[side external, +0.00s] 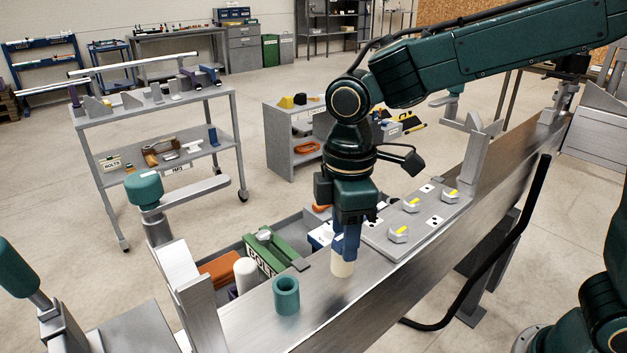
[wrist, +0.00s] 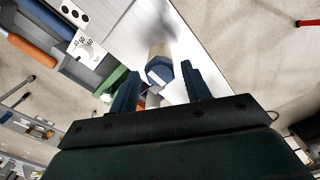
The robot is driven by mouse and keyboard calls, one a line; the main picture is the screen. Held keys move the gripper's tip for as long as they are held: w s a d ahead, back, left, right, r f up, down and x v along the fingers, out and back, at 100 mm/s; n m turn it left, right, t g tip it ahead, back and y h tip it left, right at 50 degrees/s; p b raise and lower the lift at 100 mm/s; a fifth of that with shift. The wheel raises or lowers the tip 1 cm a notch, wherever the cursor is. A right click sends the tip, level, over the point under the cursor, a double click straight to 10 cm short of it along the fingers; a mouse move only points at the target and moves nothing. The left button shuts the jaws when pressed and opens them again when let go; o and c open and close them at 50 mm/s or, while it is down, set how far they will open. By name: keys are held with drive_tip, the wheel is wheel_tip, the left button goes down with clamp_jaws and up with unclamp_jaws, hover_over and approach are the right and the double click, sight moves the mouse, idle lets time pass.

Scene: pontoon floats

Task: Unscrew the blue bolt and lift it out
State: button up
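My gripper (side external: 347,258) points straight down over the metal beam, with its blue fingertips at the top of an upright cream cylinder (side external: 342,267). In the wrist view, the blue hexagonal bolt head (wrist: 159,71) sits between my gripper's two fingers (wrist: 161,72) on the end of the cream cylinder (wrist: 158,51). A narrow gap shows between the head and each finger, so the gripper looks open. In the side view my fingers hide the blue head. The cylinder's foot appears to be at the beam top.
A teal hollow cylinder (side external: 286,299) stands on the beam (side external: 330,308) nearer the left. A grey plate (side external: 420,222) with several yellow-marked hex bolts lies to the right. Behind the beam, a grey bin holds a green box (side external: 277,254) and a white cylinder (side external: 245,272).

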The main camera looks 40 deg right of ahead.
drive_tip(key=shift+m, duration=0.3)
drive_tip(key=m, duration=0.8)
drive_tip(key=shift+m, duration=1.7)
drive_tip(key=shift+m, duration=0.3)
drive_tip(key=shift+m, duration=0.4)
drive_tip(key=m, duration=0.8)
drive_tip(key=shift+m, duration=1.3)
